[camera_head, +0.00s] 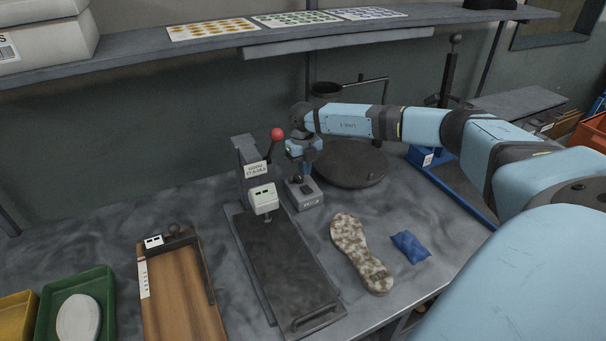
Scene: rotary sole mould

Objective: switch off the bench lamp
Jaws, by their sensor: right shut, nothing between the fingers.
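A small grey switch box (308,200) with a dark switch on top and a label too small to read for sure stands on the bench, right of the dark press plate. My right gripper (304,174) points down just over this box, shut and empty; I cannot tell whether its tips touch the switch. The switch's position is partly hidden by the gripper. A long grey bar (340,41), which looks like the bench lamp, hangs under the shelf; I see no bright glow on it. My left gripper is not in view.
A red-knobbed lever (277,134) stands close left of my right gripper. A dark round turntable (349,168) is behind it. A speckled sole (358,252) and a blue pouch (410,247) lie in front. A wooden board (180,290) and a green tray (106,283) are at left.

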